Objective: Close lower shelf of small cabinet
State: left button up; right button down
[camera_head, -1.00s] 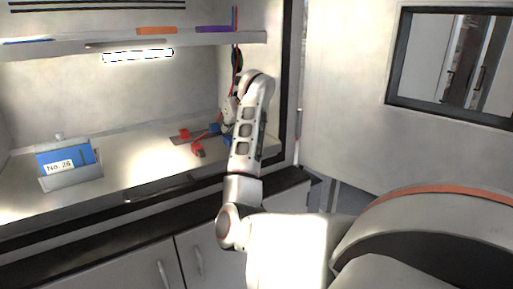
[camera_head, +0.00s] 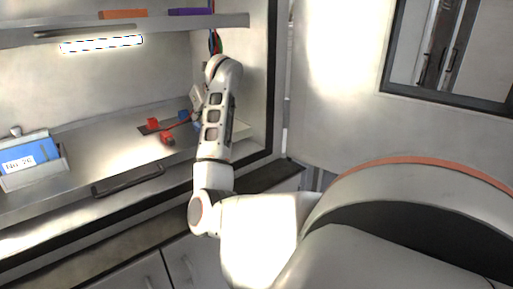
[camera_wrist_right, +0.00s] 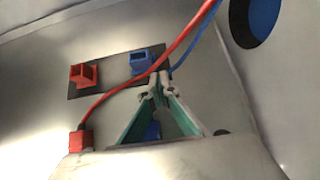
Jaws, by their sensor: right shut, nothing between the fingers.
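The lower shelf (camera_head: 95,150) of the cabinet is a wide grey metal surface at left in the head view. A dark bar handle (camera_head: 128,181) lies along its front part. I cannot tell how far the shelf is pulled out. My right arm reaches over the shelf's right part. My right gripper (camera_head: 196,98) is mostly hidden by the arm there. In the right wrist view, its fingers (camera_wrist_right: 156,84) are shut and empty, close to a red cable (camera_wrist_right: 165,62) and a blue socket (camera_wrist_right: 140,60). My left gripper is not in view.
A blue box labelled No. 26 (camera_head: 32,158) stands at the shelf's left. Red and blue connectors (camera_head: 153,123) sit near my right gripper. An upper shelf (camera_head: 175,24) holds orange and purple items. A dark cabinet frame (camera_head: 277,90) stands right of my arm. Lower doors (camera_head: 190,262) are below.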

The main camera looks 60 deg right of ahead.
jog(key=shift+r, duration=0.1)
jog(key=v, duration=1.2)
dwell(0.4)
